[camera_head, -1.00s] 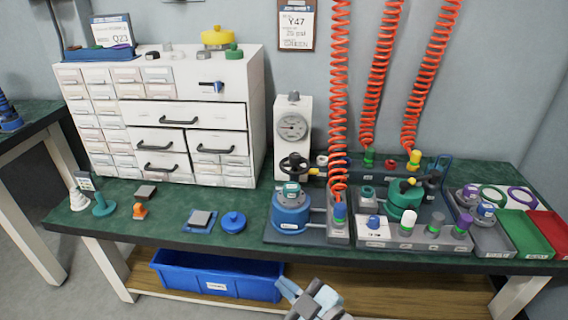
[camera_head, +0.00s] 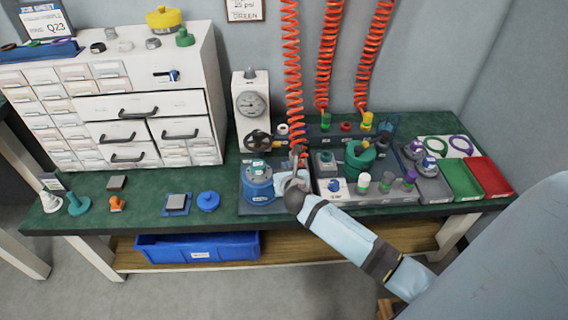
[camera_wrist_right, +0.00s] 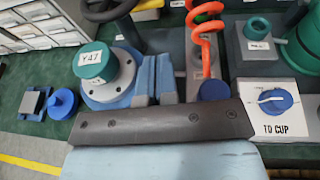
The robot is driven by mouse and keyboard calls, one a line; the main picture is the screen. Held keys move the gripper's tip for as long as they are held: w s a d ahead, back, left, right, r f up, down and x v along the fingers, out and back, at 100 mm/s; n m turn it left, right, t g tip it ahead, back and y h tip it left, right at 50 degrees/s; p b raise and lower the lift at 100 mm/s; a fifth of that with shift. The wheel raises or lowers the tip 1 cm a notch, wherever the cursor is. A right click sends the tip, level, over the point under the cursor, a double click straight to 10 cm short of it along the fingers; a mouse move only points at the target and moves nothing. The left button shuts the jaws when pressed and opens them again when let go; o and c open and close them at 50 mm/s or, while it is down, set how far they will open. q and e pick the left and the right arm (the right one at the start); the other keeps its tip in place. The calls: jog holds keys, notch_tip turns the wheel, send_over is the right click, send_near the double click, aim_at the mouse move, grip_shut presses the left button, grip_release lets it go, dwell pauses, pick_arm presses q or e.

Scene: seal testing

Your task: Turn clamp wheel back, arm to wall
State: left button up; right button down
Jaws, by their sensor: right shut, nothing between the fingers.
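The black clamp wheel (camera_head: 256,138) is on the front of the white gauge stand (camera_head: 251,108), with a small yellow piece (camera_head: 281,140) at its right. Part of the wheel shows at the top of the right wrist view (camera_wrist_right: 108,14). The blue round fixture (camera_head: 257,184) with the teal cap marked Y47 (camera_wrist_right: 93,60) sits in front of the wheel. My right gripper (camera_head: 298,155) is shut and empty just right of this fixture, in front of and right of the wheel. Its fingers (camera_wrist_right: 157,76) lie side by side in the wrist view. My left gripper is out of view.
Red coiled hoses (camera_head: 291,70) hang down behind my right gripper. A teal fixture (camera_head: 359,160) and colored knobs stand to its right, with green (camera_head: 462,180) and red trays (camera_head: 489,177) beyond. A drawer cabinet (camera_head: 190,103) stands at left.

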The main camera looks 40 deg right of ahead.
aim_at(279, 145)
pick_arm(q)
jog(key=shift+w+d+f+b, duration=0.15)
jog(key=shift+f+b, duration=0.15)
jog(key=shift+b, duration=0.9)
pick_arm(e)
jog(key=shift+r+x, duration=0.15)
jog(key=shift+x, duration=1.75)
jog(key=shift+r+x, duration=0.15)
jog(key=shift+x, duration=1.8)
jog(key=shift+r+x, duration=0.2)
jog(key=shift+x, duration=1.7)
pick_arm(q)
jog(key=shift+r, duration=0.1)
pick_arm(e)
jog(key=shift+w+r, duration=0.1)
jog(key=shift+w, duration=0.05)
